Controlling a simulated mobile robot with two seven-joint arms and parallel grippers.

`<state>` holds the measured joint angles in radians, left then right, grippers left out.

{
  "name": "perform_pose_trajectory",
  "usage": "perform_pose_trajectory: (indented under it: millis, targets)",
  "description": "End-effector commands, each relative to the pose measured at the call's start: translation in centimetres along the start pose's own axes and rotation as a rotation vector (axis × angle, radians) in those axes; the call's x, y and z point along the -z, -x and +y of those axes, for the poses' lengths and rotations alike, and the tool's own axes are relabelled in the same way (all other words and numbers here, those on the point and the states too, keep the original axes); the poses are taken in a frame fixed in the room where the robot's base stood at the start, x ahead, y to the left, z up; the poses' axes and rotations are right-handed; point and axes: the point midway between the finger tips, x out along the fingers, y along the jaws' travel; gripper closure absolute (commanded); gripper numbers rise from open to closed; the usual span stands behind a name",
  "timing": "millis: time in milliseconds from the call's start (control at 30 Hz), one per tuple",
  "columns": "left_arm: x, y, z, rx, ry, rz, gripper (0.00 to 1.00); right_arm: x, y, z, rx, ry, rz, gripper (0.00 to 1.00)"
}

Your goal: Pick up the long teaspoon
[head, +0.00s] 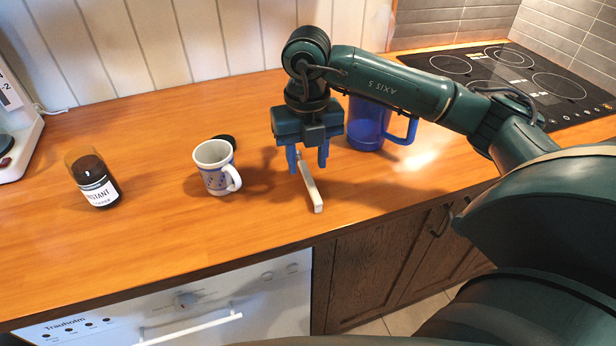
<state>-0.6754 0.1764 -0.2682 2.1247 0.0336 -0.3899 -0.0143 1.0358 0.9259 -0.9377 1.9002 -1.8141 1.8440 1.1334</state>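My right gripper (308,168) points down over the counter, its two blue fingers apart with a clear gap between them. A narrow, pale, long object (312,192) lies below and between the fingers, its near end toward the counter's front edge. Its far part is partly hidden by the gripper. I cannot tell whether it is a slim tray or a utensil, and no long teaspoon can be made out clearly. My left gripper is not in view.
A white and blue mug (212,168) stands left of the gripper, with a dark round lid (225,141) behind it. A blue pitcher (366,125) stands close behind on the right. A coffee jar (95,183) is at left, a cooktop (510,75) at back right. The front left counter (150,235) is clear.

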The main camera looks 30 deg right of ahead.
Motion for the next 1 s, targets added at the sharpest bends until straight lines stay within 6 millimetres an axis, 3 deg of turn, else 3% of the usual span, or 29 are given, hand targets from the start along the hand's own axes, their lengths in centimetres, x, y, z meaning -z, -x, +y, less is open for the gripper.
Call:
perform_pose_trajectory:
  millis: [200,500,1000]
  targets:
    - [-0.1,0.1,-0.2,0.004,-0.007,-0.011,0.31,-0.1,-3.0,-0.2,0.002,-0.001,0.003,0.60]
    - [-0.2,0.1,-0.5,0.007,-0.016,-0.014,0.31,-0.1,-3.6,-0.2,0.000,0.000,0.000,0.60]
    - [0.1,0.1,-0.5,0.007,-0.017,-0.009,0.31,-0.1,-3.6,-0.2,0.000,0.000,0.000,1.00]
